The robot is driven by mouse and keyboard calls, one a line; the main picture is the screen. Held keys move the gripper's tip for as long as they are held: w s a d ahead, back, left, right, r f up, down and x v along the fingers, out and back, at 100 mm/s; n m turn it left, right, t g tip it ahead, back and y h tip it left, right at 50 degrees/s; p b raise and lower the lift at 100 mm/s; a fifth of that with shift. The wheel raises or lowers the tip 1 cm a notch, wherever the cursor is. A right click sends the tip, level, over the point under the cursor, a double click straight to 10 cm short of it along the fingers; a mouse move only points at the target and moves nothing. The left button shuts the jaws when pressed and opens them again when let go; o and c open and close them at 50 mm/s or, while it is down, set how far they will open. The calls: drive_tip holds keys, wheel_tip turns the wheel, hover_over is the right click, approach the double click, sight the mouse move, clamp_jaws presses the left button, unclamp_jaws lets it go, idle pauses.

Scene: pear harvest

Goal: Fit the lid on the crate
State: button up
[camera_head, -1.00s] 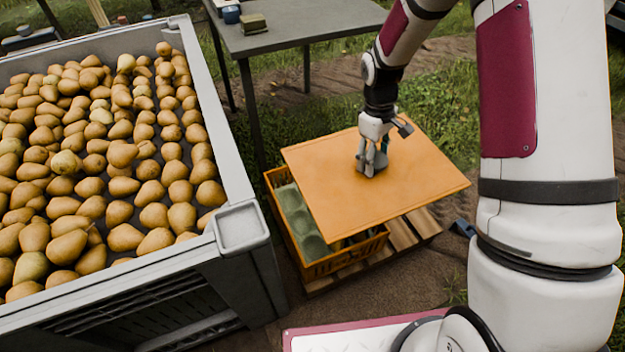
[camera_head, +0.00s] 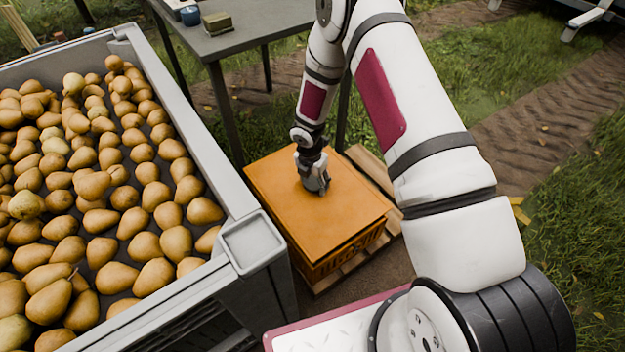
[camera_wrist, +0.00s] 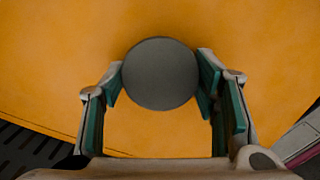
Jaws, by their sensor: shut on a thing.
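The orange lid (camera_head: 285,207) lies over the top of the orange crate (camera_head: 352,250), roughly lined up with its edges. I cannot tell whether it is fully seated all round. The crate's slotted side shows below the lid at the front right; its inside is hidden. My gripper (camera_head: 317,188) is over the middle of the lid. In the wrist view my gripper (camera_wrist: 160,82) is shut on the round grey knob (camera_wrist: 160,75) of the lid, with a finger on each side, and the lid (camera_wrist: 50,60) fills most of the view.
A large grey bin (camera_head: 253,240) full of pears (camera_head: 150,245) stands close on the left of the crate. A wooden pallet (camera_head: 385,175) is under the crate. A grey table (camera_head: 250,30) with small things on it stands behind. Grass lies open to the right.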

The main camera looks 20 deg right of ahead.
sight(314, 189)
drive_tip(key=shift+f+b, duration=1.45)
drive_tip(key=shift+f, duration=0.6)
drive_tip(key=shift+f, duration=0.6)
drive_tip(key=o, duration=1.1)
drive_tip(key=shift+o, duration=0.2)
drive_tip(key=shift+s+a+r+p, duration=0.15)
drive_tip(key=shift+r+p, duration=1.15)
drive_tip(key=shift+r, duration=0.55)
drive_tip(key=shift+s+a+r+p, duration=0.2)
drive_tip(key=shift+r+p, duration=1.05)
drive_tip(key=shift+r, duration=0.55)
drive_tip(key=shift+s+a+r+p, duration=0.1)
drive_tip(key=shift+s+r+p, duration=0.05)
drive_tip(key=shift+r+p, duration=1.45)
drive_tip(key=shift+r+b, duration=0.25)
drive_tip(key=shift+b, duration=0.05)
